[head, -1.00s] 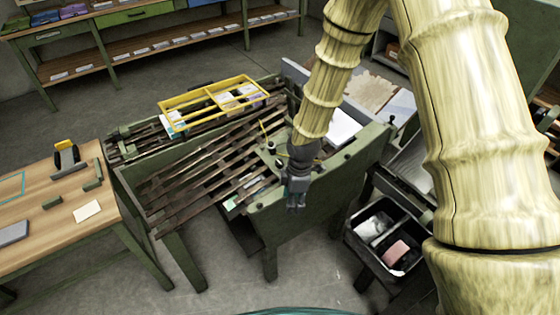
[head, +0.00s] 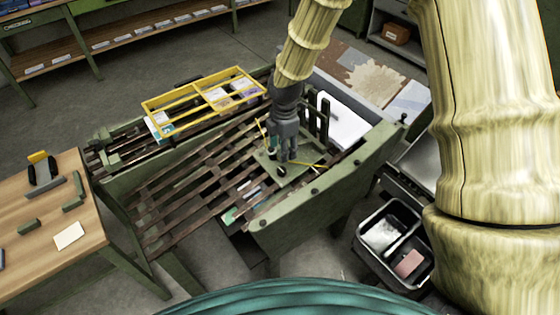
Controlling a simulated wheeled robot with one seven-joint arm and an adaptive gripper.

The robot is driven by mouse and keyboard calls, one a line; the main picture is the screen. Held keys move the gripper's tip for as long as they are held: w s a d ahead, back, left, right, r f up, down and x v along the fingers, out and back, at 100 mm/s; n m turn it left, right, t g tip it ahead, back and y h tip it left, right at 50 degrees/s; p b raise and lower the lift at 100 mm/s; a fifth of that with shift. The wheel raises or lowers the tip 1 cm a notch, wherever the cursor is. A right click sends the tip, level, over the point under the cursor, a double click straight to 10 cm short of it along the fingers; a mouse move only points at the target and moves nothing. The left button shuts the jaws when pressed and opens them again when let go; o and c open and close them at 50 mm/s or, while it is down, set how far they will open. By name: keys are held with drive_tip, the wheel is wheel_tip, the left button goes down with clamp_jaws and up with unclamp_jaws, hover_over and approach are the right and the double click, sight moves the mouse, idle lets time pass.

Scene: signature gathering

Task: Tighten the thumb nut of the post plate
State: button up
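The post plate (head: 297,172) is a green plate on the right part of the slatted machine bed. A small dark round knob (head: 281,171), which may be the thumb nut, sits on it. Another small dark upright part stands on the plate's left side. My gripper (head: 287,156) points down just above the plate, close over the knob. The fingers are too small to tell whether they are open or touching the knob. A thin yellow rod (head: 306,164) lies by the fingertips, and another yellow piece leans left of the gripper.
A yellow divided frame (head: 203,101) sits across the back of the slatted bed (head: 190,165). Dark upright posts (head: 325,118) and a white sheet (head: 345,125) are right of my gripper. A wooden table (head: 40,235) stands left, a two-part bin (head: 393,242) at lower right.

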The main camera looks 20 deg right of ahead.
sight(282, 169)
drive_tip(key=shift+s+f, duration=0.3)
drive_tip(key=shift+f, duration=0.35)
drive_tip(key=shift+w+a+f+p, duration=0.15)
drive_tip(key=shift+f+p, duration=0.3)
drive_tip(key=shift+f, duration=1.75)
drive_tip(key=shift+w+d+f+p, duration=0.1)
drive_tip(key=shift+f+p, duration=0.3)
drive_tip(key=shift+f, duration=1.75)
drive_tip(key=shift+c, duration=0.3)
drive_tip(key=c, duration=1)
